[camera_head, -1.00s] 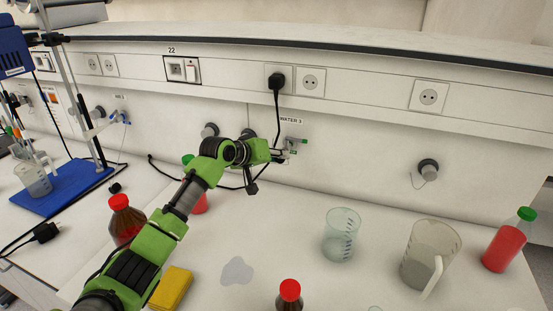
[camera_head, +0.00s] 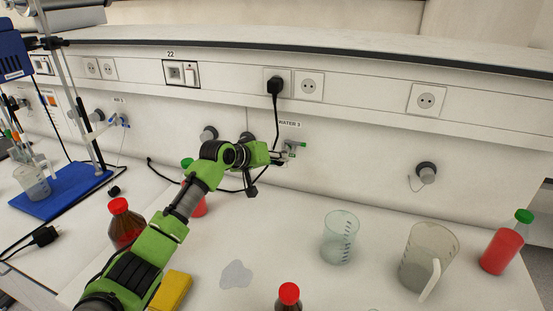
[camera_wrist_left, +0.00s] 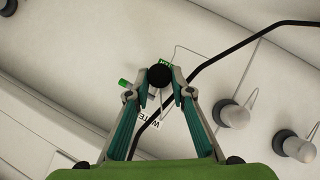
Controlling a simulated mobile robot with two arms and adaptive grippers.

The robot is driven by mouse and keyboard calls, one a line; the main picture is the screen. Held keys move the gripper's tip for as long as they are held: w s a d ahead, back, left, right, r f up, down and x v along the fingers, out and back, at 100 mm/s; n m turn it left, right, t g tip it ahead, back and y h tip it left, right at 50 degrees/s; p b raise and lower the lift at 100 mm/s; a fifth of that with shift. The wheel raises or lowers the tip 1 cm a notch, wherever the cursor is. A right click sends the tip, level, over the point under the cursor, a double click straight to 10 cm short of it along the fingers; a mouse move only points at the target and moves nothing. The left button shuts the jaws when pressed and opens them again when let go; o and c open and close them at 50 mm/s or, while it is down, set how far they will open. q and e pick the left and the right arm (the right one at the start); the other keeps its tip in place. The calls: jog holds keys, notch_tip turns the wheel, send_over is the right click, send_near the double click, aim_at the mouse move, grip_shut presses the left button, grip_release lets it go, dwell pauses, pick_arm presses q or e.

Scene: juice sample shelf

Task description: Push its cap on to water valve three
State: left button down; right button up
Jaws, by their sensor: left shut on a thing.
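Water valve three (camera_head: 291,148) is on the back wall just under its WATER 3 label (camera_head: 290,124). It shows green and grey parts. In the left wrist view a green part of the valve (camera_wrist_left: 165,62) shows beside a dark round cap (camera_wrist_left: 160,77). My left gripper (camera_head: 282,157) is at the valve, with its fingers shut on the cap, which faces the wall. The cap overlaps the valve in the left wrist view, so I cannot tell whether they touch. In the head view the cap is too small to make out. My right gripper is not in view.
A black power cable (camera_head: 277,115) hangs beside the valve. Capped wall fittings (camera_head: 209,133) sit left of it, another (camera_head: 426,173) to the right. A beaker (camera_head: 340,238), a jug (camera_head: 428,258) and bottles (camera_head: 505,244) stand on the bench. A grey patch (camera_head: 236,274) lies near the front.

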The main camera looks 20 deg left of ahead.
pick_arm(q)
jog(key=shift+w, duration=0.65)
jog(key=c, duration=1.7)
grip_release()
